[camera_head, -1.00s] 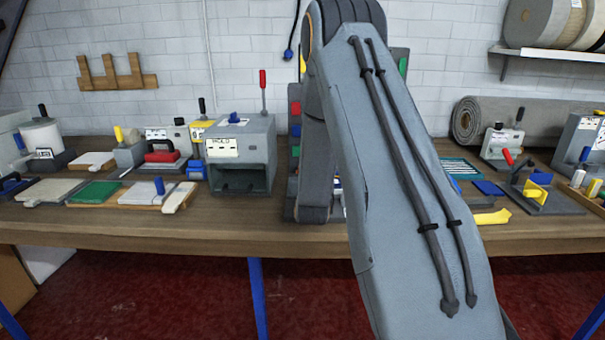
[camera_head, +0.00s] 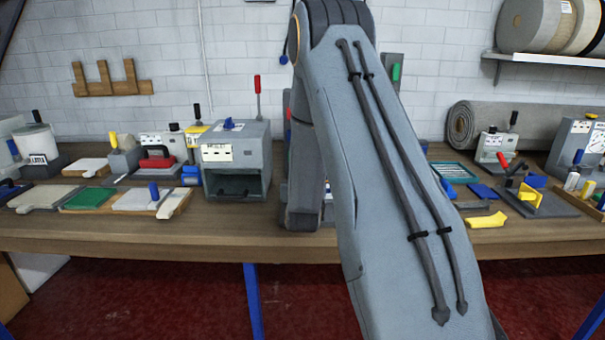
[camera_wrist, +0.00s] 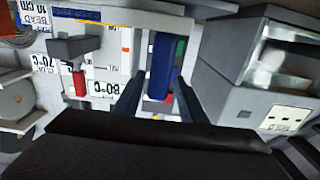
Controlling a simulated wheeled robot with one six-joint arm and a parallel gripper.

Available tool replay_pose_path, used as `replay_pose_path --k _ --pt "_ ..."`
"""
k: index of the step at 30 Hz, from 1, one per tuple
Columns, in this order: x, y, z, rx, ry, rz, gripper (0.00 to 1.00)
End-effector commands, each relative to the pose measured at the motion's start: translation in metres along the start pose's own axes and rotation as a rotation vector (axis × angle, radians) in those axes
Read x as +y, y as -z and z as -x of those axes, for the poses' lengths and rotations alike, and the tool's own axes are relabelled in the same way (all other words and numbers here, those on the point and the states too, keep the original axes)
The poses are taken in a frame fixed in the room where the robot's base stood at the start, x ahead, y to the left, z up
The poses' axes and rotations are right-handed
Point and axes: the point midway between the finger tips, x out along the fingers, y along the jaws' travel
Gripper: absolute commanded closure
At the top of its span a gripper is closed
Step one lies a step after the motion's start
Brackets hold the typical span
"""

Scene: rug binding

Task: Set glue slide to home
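A blue upright piece (camera_wrist: 162,62) and a bit of red show in line with the gap, apparently beyond the fingertips. In the head view my arm hides the gripper and the panel behind it.
A grey box machine (camera_head: 237,160) with a red-topped lever stands left of my arm; a grey machine (camera_wrist: 262,75) fills the right of the wrist view. A yellow piece (camera_head: 486,220) lies near the bench's front edge, right of my arm. The wooden bench (camera_head: 130,235) has a clear front strip.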

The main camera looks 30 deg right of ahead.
Motion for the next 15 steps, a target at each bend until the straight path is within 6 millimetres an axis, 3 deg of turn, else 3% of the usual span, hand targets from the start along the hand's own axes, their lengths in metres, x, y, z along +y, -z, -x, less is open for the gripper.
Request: replay_pose_path --k 9,15 --pt "-0.002 -0.001 0.05 -0.001 0.003 -0.001 0.62" --pt "-0.002 0.0 0.066 0.0 0.003 0.0 0.62"
